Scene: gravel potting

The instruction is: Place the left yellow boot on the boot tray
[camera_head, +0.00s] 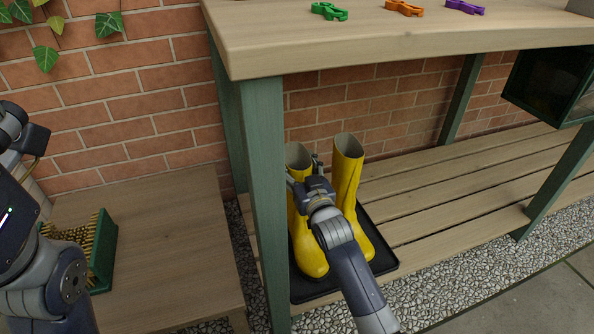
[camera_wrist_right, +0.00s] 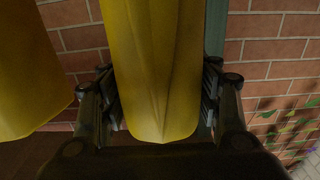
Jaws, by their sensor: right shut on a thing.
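Two yellow rubber boots stand side by side in the head view. My right gripper (camera_head: 305,168) is shut on the shaft of the left yellow boot (camera_head: 311,257), just below its top opening. In the right wrist view, its fingers lie on both sides of this boot (camera_wrist_right: 157,75). The right yellow boot (camera_head: 346,178) is upright close beside it and also shows at the left of the wrist view (camera_wrist_right: 25,75). The black boot tray (camera_head: 384,262) lies beneath both boots. I cannot tell whether the held boot's sole touches it. My left gripper's fingers are not visible.
The bench top (camera_head: 400,37) overhangs the boots, with coloured clips on it. A green bench leg (camera_head: 262,190) stands close to the left of the boots. The slatted shelf (camera_head: 450,195) is clear to the right. A green-backed brush (camera_head: 103,253) sits on a low wooden bench (camera_head: 175,230).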

